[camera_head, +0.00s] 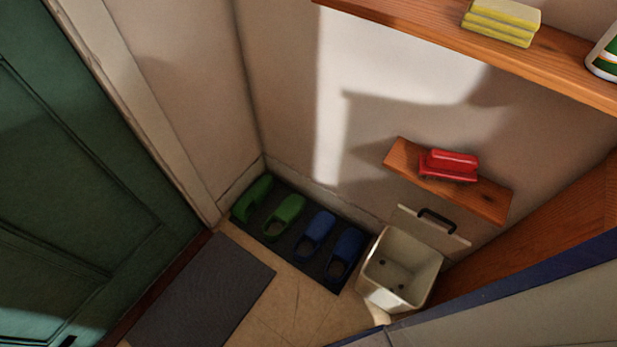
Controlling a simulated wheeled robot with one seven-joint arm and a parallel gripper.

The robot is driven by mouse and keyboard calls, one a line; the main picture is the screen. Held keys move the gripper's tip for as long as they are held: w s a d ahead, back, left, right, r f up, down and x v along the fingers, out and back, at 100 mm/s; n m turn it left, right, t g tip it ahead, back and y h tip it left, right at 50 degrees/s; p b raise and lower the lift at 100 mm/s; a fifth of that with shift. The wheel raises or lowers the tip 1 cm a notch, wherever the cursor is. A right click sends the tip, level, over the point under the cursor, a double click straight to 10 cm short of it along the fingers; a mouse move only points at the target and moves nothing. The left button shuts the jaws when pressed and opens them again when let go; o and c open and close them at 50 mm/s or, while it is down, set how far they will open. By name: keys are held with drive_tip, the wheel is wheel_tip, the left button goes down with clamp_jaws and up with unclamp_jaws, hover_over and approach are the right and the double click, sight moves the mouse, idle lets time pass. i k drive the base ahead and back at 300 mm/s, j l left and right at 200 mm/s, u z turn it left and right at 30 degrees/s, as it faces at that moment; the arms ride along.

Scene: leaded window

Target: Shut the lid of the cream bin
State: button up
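The cream bin (371,294) stands on the floor in the lower right of the head view, close to the wall. Its lid (407,218) is open and raised at the bin's back edge, by the wall. A dark handle (437,220) shows at the lid. The bin's inside is visible, with a few small dark spots at the bottom. My gripper is not in view.
A small wooden shelf (400,160) with a red object (449,166) is above the bin. A higher shelf (400,16) holds yellow sponges (502,20). Green slippers (284,217) and blue slippers (315,236) lie left of the bin. A grey mat (205,291) lies by the green door (80,190).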

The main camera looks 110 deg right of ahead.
sight(445, 240)
drive_tip(key=j+u, duration=0.15)
drive_tip(key=j, duration=0.45)
drive_tip(key=z, duration=0.45)
drive_tip(key=k+j+z, duration=0.1)
drive_tip(key=z, duration=0.85)
drive_tip(key=k+z, duration=0.15)
drive_tip(key=z, duration=0.8)
drive_tip(key=k+z, duration=0.1)
drive_tip(key=z, duration=0.35)
